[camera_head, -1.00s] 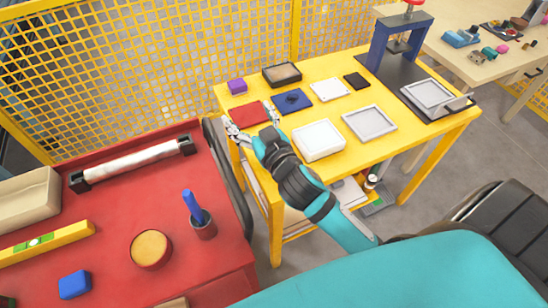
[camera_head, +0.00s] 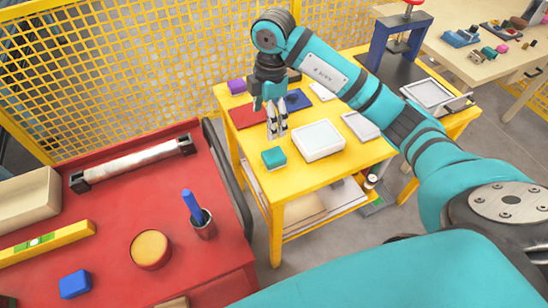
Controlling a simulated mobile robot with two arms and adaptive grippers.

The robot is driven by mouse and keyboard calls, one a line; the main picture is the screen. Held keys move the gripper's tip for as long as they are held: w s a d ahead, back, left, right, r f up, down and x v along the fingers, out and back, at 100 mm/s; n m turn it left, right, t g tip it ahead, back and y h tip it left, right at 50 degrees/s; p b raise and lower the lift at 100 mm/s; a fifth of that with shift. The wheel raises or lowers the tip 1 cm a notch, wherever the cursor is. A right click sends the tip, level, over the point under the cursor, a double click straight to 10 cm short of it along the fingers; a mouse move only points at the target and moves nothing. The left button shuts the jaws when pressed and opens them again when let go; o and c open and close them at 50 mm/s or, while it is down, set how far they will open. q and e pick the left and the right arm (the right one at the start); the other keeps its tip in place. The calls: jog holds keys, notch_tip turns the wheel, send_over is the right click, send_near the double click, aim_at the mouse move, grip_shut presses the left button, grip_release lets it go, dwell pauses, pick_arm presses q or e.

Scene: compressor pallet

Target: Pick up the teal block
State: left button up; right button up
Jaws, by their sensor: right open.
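The teal block (camera_head: 274,157) sits on the near left part of the yellow table (camera_head: 300,180), left of a white tray. My right gripper (camera_head: 277,132) points down just behind and above the block in the picture. Its fingers are open, with nothing seen between them. I cannot tell how high the fingertips are above the table. My left gripper is not in view.
The white tray (camera_head: 319,140) stands close to the right of the block. A red cart (camera_head: 110,210) with a cup (camera_head: 204,225) stands to the left. A yellow mesh fence (camera_head: 130,70) is at the back.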

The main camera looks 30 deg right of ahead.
jog(key=d, duration=0.2)
jog(key=p, duration=0.2)
send_over(274, 155)
jog(key=shift+m+h, duration=0.3)
jog(key=shift+h, duration=0.1)
notch_tip(274, 155, down, 11)
jog(key=shift+s+a+f, duration=0.1)
jog(key=shift+s, duration=0.05)
jog(key=f, duration=0.2)
jog(key=f+p, duration=0.1)
jog(key=f, duration=0.1)
jog(key=shift+w+f, duration=0.2)
jog(key=shift+f, duration=0.6)
jog(key=c, duration=1.3)
